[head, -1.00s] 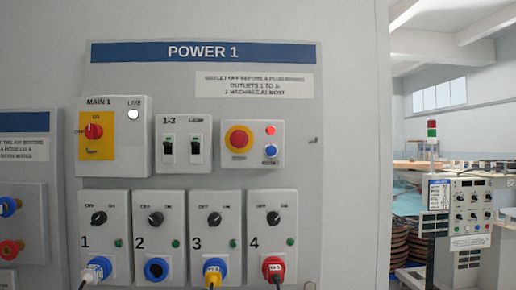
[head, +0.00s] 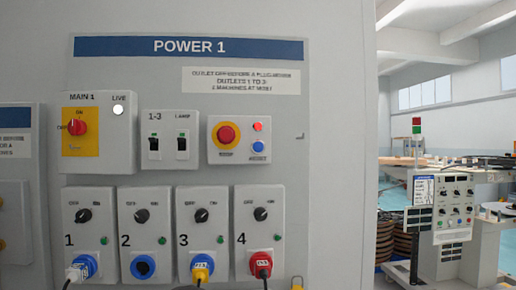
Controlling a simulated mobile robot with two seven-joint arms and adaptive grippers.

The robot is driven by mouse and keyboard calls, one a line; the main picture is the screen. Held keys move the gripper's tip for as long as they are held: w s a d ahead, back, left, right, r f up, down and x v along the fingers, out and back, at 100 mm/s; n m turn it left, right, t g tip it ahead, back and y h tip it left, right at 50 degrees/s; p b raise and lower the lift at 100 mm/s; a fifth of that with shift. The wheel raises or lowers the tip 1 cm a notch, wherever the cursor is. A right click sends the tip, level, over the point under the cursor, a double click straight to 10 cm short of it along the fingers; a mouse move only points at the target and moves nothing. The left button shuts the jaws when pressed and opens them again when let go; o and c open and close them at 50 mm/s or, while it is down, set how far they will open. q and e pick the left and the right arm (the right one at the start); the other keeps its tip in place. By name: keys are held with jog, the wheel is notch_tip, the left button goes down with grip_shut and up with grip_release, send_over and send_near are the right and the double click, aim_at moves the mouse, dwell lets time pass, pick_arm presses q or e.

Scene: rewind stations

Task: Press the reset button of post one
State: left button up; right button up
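The POWER 1 panel (head: 290,110) fills the left and middle of the head view. On it a small box carries a red stop knob (head: 226,134) on a yellow disc, a small red lamp or button (head: 257,126), and a blue button (head: 258,146) with a label that seems to read RESET. To the right, farther off, stands a control post (head: 454,205) with small knobs and coloured buttons. Its labels are too small to read, so I cannot tell whether it is post one. Neither of my grippers is in view.
The MAIN 1 switch (head: 77,127), two breakers (head: 168,147) and numbered outlets are on the panel. Plugs with cables sit in outlets 1, 3 and 4 (head: 261,262). A red-and-green signal tower (head: 417,127) stands by the post. Dark stacked reels (head: 403,243) are behind it.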

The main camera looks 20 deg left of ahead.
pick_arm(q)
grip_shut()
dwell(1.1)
